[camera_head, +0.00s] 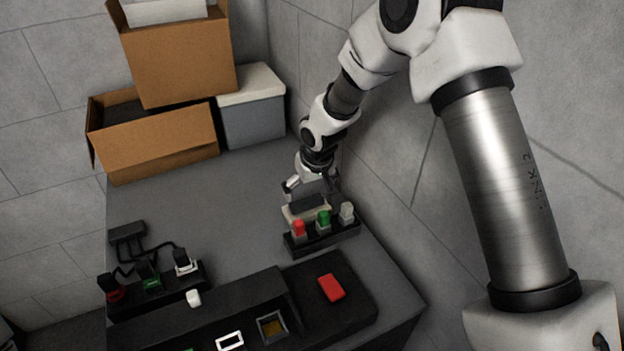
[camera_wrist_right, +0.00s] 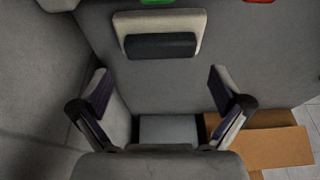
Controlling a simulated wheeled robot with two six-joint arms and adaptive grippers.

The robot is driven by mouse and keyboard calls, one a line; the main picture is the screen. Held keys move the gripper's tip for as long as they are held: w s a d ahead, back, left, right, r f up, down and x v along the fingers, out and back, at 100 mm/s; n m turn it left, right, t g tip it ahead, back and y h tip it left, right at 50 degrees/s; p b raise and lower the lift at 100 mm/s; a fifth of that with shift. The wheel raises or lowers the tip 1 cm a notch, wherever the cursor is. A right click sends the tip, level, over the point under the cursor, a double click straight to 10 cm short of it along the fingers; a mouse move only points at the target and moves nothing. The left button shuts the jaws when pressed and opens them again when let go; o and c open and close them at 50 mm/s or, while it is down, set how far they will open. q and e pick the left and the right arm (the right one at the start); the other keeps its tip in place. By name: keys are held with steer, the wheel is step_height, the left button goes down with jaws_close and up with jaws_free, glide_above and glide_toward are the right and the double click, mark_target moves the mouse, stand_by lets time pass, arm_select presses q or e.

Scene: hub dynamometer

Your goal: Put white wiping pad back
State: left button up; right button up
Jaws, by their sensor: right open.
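The white wiping pad (camera_head: 293,213) has a dark block-shaped grip on top. It appears to lie on the grey table just behind a small black rack. In the right wrist view, the pad (camera_wrist_right: 190,18) shows near the top, beyond the fingertips, with its dark grip facing the gripper. My right gripper (camera_head: 312,188) is open and empty, close above and behind the pad. In the wrist view, the two fingers of this gripper (camera_wrist_right: 159,75) are spread wide with only bare table between them. My left gripper is not in view.
The black rack (camera_head: 322,245) holds red, green and white-topped pieces right in front of the pad. A red block (camera_head: 331,288) lies on a dark mat at the front. Cardboard boxes (camera_head: 165,143) and a grey lidded box (camera_head: 252,115) stand behind. The table's middle is clear.

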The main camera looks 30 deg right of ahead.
steer(key=v, duration=0.7)
steer(key=shift+s+r+b, duration=0.2)
steer(key=shift+r+b, duration=0.05)
steer(key=shift+b, duration=0.2)
steer(key=shift+a, duration=0.1)
